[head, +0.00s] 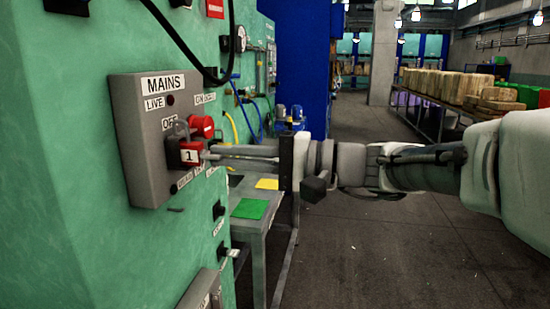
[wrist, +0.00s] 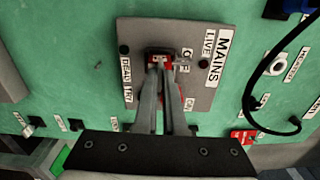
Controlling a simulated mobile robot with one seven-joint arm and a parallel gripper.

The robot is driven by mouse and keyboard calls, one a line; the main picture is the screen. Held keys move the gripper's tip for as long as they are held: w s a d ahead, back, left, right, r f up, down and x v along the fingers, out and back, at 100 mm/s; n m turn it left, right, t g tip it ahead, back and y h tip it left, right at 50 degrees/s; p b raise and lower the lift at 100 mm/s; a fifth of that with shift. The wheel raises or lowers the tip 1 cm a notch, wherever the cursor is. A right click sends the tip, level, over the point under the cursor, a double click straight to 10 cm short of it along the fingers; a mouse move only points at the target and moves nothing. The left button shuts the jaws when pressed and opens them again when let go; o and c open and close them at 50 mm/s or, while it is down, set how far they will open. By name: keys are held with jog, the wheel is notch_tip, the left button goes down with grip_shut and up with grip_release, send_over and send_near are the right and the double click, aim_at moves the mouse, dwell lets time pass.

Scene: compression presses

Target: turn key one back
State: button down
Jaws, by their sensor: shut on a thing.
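A red padlock (head: 188,155) with a white label "1" and a grey shackle hangs on the grey MAINS panel (head: 142,150). It also shows as a red block in the wrist view (wrist: 158,53), in the middle of the panel. My gripper (head: 208,153) reaches in from the right, with its fingertips at the padlock's front. In the wrist view its long fingers (wrist: 162,68) come close together at the red block. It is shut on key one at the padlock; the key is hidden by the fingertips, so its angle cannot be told.
A red round part (head: 202,126) sits just above and right of the padlock. A black cable (head: 185,50) loops above the panel. Smaller switches (head: 219,210) line the green press below. A low table (head: 250,222) with green and yellow sheets stands beyond.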

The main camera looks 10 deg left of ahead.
jog(key=shift+a+r+n+b, duration=0.1)
jog(key=shift+n+b, duration=0.2)
jog(key=shift+b, duration=0.15)
dwell(1.0)
jog(key=c, duration=1)
grip_release()
jog(key=shift+o, duration=0.2)
jog(key=o, duration=0.6)
jog(key=shift+c, duration=0.2)
